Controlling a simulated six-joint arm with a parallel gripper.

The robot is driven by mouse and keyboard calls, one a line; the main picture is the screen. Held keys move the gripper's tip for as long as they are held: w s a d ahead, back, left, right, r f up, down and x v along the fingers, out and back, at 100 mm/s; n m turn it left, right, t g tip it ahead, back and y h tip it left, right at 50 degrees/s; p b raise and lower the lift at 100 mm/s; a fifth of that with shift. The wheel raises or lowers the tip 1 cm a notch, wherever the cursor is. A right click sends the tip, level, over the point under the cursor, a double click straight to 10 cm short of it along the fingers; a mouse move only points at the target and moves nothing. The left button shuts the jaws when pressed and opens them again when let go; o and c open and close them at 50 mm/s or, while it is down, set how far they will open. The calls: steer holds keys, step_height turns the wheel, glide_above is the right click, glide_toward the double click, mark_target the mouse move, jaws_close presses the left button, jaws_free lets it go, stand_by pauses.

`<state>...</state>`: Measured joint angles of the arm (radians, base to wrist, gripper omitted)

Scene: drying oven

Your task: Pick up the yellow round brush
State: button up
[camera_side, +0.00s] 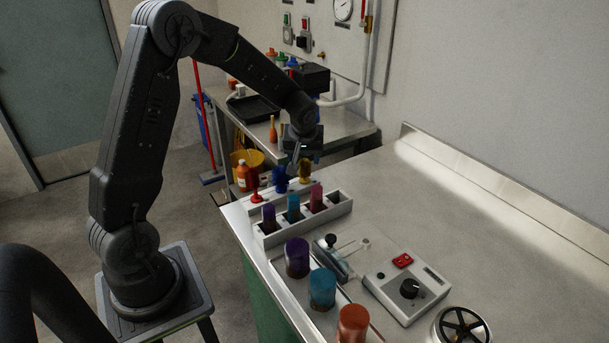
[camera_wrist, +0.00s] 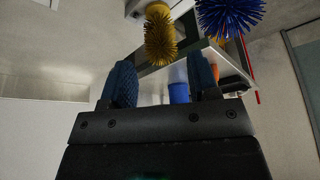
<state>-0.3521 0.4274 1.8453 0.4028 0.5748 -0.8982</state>
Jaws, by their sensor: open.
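The yellow round brush (camera_side: 305,172) stands upright at the right end of the back row of the grey rack, at the bench's far end. In the wrist view its bristly yellow head (camera_wrist: 160,38) lies just beyond my open fingertips, in line with the gap between them. My gripper (camera_wrist: 162,78) is open, and I see no brush gripped in it. In the side view my gripper (camera_side: 298,163) is close by the yellow brush and partly overlaps it, so contact cannot be told. A blue round brush (camera_wrist: 228,15) is beside the yellow one.
The blue brush (camera_side: 280,179) and a red one (camera_side: 256,186) stand left of the yellow brush. Larger cylinders (camera_side: 322,288) and a control box (camera_side: 406,286) are nearer. The bench's right side is clear.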

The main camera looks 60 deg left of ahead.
mark_target(305, 162)
steer(key=x, duration=0.5)
steer(key=shift+a, duration=0.1)
steer(key=c, duration=1)
